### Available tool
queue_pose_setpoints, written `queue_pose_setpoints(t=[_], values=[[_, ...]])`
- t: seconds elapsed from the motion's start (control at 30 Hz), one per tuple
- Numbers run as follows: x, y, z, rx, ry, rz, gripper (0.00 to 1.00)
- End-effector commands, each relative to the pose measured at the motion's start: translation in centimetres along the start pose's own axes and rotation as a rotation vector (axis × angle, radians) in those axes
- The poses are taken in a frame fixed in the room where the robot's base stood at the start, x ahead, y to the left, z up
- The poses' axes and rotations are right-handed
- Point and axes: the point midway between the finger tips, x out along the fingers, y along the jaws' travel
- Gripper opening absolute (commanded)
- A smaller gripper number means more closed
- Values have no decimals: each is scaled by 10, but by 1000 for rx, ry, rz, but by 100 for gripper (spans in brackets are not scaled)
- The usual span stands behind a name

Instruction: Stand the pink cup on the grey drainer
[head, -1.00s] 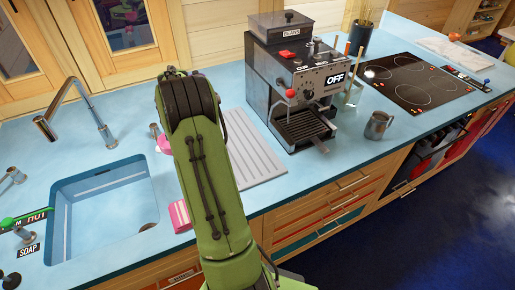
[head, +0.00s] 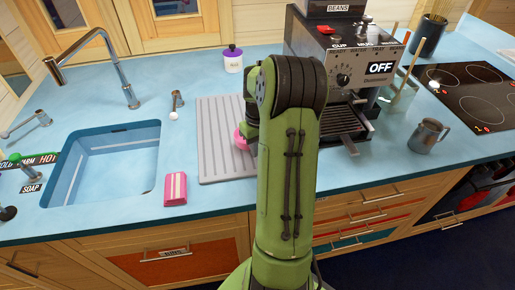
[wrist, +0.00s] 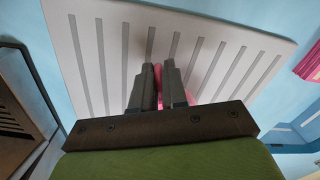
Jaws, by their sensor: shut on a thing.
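The grey drainer (head: 215,125) is a flat ridged board on the blue counter, left of the coffee machine. The pink cup (head: 240,140) shows partly at the left edge of my arm, in front of the drainer's surface. In the wrist view, pieces of the pink cup (wrist: 188,97) show between and beside the fingers of my gripper (wrist: 158,72), which is shut on it. The drainer (wrist: 85,20) lies behind the fingers there. My arm hides the gripper in the head view. Whether the cup touches the drainer cannot be told.
A pink block with a pale stripe (head: 176,189) lies near the counter's front edge, between the sink (head: 105,165) and the drainer. The coffee machine (head: 345,75) stands right of the drainer. A white jar with a purple lid (head: 233,60) stands behind. The drainer's left part is clear.

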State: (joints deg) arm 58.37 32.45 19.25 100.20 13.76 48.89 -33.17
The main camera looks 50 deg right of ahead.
Motion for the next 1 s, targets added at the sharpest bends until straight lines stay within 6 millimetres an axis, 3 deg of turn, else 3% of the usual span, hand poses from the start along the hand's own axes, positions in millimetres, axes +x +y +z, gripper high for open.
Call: queue_pose_setpoints(t=[0.37,0.4,0.53,0.83,1.0], values=[[5,0,-1,-1,3,2,0],[5,0,0,0,2,1,19],[4,0,-1,-1,2,1,38],[1,0,-1,-1,3,1,38],[-32,1,-2,-1,7,5,38]])
